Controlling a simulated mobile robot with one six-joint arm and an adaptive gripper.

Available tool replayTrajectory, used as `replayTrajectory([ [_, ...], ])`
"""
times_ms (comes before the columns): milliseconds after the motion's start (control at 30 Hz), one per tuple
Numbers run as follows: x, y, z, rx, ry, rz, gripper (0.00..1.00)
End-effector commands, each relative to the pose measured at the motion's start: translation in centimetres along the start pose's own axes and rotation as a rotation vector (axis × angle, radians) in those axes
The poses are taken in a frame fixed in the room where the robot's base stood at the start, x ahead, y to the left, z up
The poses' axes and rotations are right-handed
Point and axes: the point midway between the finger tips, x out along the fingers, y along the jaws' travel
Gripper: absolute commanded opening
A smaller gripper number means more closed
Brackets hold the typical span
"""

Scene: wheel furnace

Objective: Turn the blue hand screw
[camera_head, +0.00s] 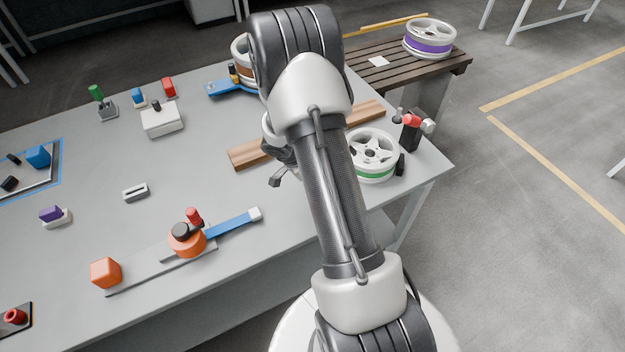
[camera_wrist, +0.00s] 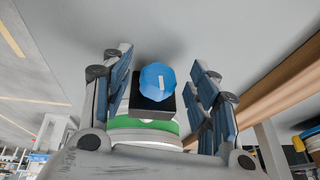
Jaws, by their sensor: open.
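The blue hand screw (camera_wrist: 158,82) shows in the wrist view as a faceted round blue knob with a small pale mark on its face. It sits on a black block (camera_wrist: 150,110) in front of the green-banded wheel (camera_wrist: 145,137). My gripper (camera_wrist: 161,66) is open, with one finger on each side of the knob and visible gaps to both. In the head view my gripper (camera_head: 278,178) shows only in part beside my arm. The green-banded wheel (camera_head: 372,154) lies on the table's right end there. I cannot make out the blue screw in the head view; my arm covers much of that area.
A red-knobbed black clamp (camera_head: 411,128) stands right of the wheel. A wooden bar (camera_head: 250,155) runs behind my arm. An orange-based fixture with a blue lever (camera_head: 230,225) lies at the table's front. The grey table (camera_head: 190,190) is clear around its middle.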

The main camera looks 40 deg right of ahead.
Motion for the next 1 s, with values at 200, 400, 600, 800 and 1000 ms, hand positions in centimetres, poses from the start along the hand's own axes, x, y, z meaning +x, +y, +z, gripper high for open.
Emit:
replayTrajectory([
  [200,0.46,-0.05,-0.02,0.001,0.0,-0.001,0.54],
  [400,0.44,-0.03,-0.02,0.001,0.0,-0.001,0.5],
  [600,0.43,-0.02,-0.01,0.001,0.0,0.0,0.37],
  [800,0.43,-0.02,-0.01,0.001,0.0,0.0,0.24],
  [1000,0.43,-0.02,-0.01,0.0,0.0,0.0,0.1],
])
